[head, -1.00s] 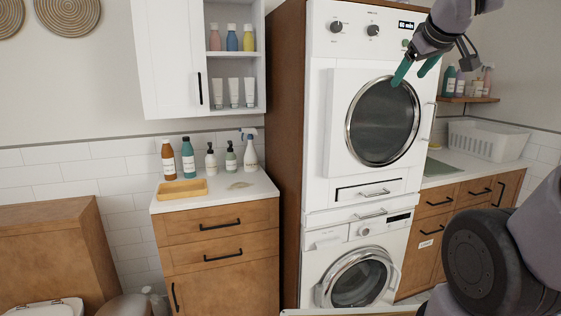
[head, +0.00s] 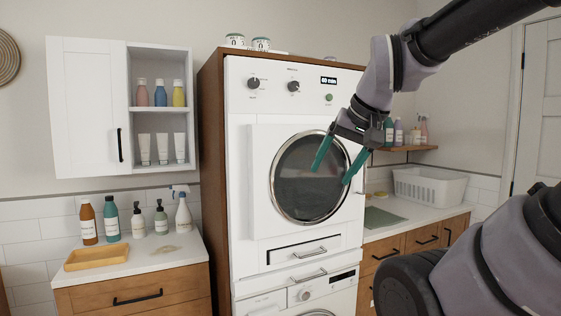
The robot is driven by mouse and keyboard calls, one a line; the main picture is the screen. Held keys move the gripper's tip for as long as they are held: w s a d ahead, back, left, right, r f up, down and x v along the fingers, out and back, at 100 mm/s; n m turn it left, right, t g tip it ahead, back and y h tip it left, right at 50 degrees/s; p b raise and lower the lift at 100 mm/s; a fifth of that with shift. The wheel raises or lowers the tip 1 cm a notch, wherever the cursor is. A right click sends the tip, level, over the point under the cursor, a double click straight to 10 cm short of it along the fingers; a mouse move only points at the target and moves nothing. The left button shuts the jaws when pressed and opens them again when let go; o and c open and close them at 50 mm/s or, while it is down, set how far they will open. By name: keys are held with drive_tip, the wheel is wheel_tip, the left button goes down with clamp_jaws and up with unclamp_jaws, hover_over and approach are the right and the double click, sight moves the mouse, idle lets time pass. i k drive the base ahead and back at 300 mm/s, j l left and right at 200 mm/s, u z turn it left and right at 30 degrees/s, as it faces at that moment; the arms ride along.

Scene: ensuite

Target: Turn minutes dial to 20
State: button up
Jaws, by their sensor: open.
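The upper white machine (head: 247,190) has two black dials on its top panel, a left dial (head: 253,83) and a right dial (head: 293,86). Their labels are too small to read, so I cannot tell which is the minutes dial. A small black display (head: 329,80) to their right shows a number with "min"; the number is hard to read. A green button (head: 329,97) sits below the display. My gripper (head: 333,175) has two green fingers spread apart and empty. It appears in front of the right part of the round door (head: 295,185), below the dials.
Jars (head: 260,44) stand on top of the machine cabinet. At left are a wall cabinet (head: 88,110) and a counter with bottles (head: 111,222) and a yellow tray (head: 98,257). At right are a counter with a white basket (head: 428,186) and a shelf (head: 409,148) with bottles.

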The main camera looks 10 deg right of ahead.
sight(293, 85)
drive_tip(key=i+l+u, duration=0.15)
drive_tip(key=l, duration=0.4)
drive_tip(key=i+l+u, duration=0.15)
drive_tip(key=l, duration=0.4)
drive_tip(key=l+u, duration=0.1)
drive_tip(key=l, duration=0.45)
